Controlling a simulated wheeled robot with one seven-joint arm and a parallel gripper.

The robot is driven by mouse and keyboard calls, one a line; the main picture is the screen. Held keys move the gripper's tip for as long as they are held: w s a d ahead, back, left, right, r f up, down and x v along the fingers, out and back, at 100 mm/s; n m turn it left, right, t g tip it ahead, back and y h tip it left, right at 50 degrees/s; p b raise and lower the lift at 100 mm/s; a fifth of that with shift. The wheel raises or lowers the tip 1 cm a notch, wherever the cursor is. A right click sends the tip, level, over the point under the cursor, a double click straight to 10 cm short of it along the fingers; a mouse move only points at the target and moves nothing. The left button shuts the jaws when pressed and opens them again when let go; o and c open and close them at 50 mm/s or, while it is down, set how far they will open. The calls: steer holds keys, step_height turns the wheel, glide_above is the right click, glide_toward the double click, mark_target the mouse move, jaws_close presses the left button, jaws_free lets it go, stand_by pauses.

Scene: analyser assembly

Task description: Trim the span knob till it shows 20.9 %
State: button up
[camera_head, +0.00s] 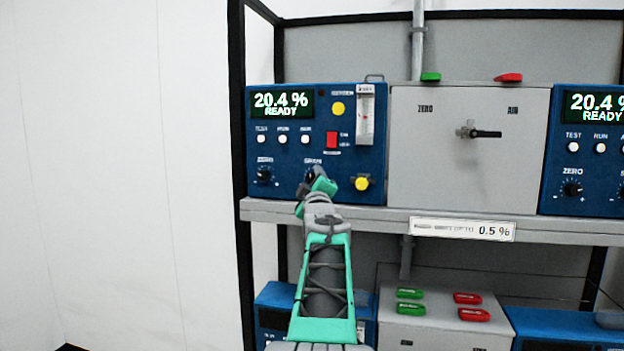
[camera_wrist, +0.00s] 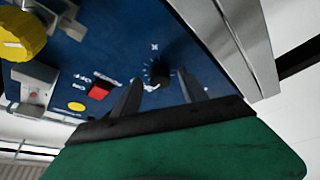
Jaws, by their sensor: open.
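The left analyser (camera_head: 290,150) is a blue panel on the shelf, with its display (camera_head: 281,103) reading 20.4 % READY. Its span knob (camera_head: 310,174) is small and black, mostly hidden behind my gripper (camera_head: 322,184) in the head view. In the wrist view the span knob (camera_wrist: 158,74) shows between the two dark fingertips of my gripper (camera_wrist: 161,79). The fingers are apart, one on each side of the knob in the picture; I cannot tell whether they touch it or how deep they reach.
The zero knob (camera_head: 264,174) is left of span and a yellow knob (camera_head: 362,184) right of it. A red switch (camera_head: 331,139) and flow tube (camera_head: 366,115) sit above. A grey valve box (camera_head: 430,160) and second analyser (camera_head: 590,180) stand rightward. The shelf edge (camera_head: 370,217) runs below.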

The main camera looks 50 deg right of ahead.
steer(key=shift+c, duration=0.2)
jaws_close()
steer(key=shift+f+m+b, duration=0.25)
steer(key=shift+m+b, duration=0.15)
steer(key=shift+b, duration=0.3)
steer(key=m+b, duration=0.1)
steer(key=b, duration=0.1)
steer(key=m+h+b, duration=0.1)
steer(key=b, duration=0.1)
steer(key=m+h+b, duration=0.1)
steer(key=m+b, duration=0.1)
steer(key=shift+w+a+f+g, duration=0.15)
steer(key=shift+f+g, duration=0.15)
steer(key=shift+f, duration=0.05)
steer(key=m+h+b, duration=0.1)
steer(key=m, duration=0.1)
steer(key=m+g+b, duration=0.1)
steer(key=m+b, duration=0.1)
steer(key=m, duration=0.1)
steer(key=shift+w+r+g+h, duration=0.1)
steer(key=shift+r+g+h, duration=0.05)
steer(key=shift+g+h, duration=0.2)
steer(key=shift+r+m+g+h+b, duration=0.1)
steer(key=shift+m+g+h+b, duration=0.35)
steer(key=shift+m, duration=0.75)
steer(key=shift+r+m+g+h+b, duration=0.1)
steer(key=shift+m+g+h+b, duration=0.3)
steer(key=shift+m, duration=0.8)
